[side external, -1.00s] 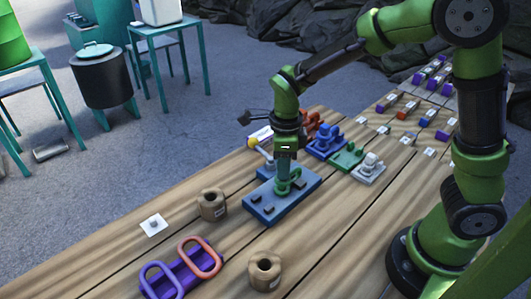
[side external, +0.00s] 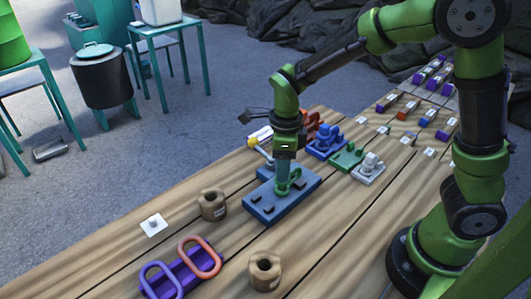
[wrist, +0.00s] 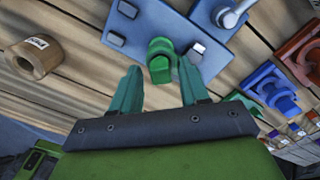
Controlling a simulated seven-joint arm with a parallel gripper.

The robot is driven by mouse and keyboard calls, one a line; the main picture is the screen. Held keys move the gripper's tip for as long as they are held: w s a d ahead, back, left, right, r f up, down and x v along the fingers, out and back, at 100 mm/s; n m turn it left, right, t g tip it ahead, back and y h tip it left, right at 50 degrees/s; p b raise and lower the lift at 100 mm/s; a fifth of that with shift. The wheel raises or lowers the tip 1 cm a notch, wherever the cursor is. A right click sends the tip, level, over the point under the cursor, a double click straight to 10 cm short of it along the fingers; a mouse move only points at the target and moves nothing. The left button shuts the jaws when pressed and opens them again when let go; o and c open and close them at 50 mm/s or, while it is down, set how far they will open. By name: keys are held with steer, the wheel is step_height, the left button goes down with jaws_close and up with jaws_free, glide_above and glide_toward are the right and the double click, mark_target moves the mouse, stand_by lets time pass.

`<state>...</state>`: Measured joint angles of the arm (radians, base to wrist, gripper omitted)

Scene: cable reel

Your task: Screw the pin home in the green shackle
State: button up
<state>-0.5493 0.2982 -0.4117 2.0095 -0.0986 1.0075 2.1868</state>
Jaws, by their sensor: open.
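The green shackle (side external: 295,181) stands on a blue fixture plate (side external: 268,210) with dark blocks on it. In the wrist view the shackle (wrist: 160,58) shows as a rounded green body between and just beyond my fingertips. My gripper (side external: 285,170) points down directly over the shackle. In the wrist view my gripper (wrist: 159,72) has its two teal fingers apart, one on each side of the shackle, with gaps showing. I cannot make out the pin separately from the shackle, nor whether a finger touches it.
A yellow-knobbed lever (side external: 253,143) stands at the plate's far end. Blue (side external: 326,142), green (side external: 347,157) and grey (side external: 369,168) shackle stands sit to the right. Two brown rings (side external: 212,204) and a purple tray (side external: 180,275) lie toward the front. Bare planks lie between.

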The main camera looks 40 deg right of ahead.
steer(key=shift+r, duration=2.15)
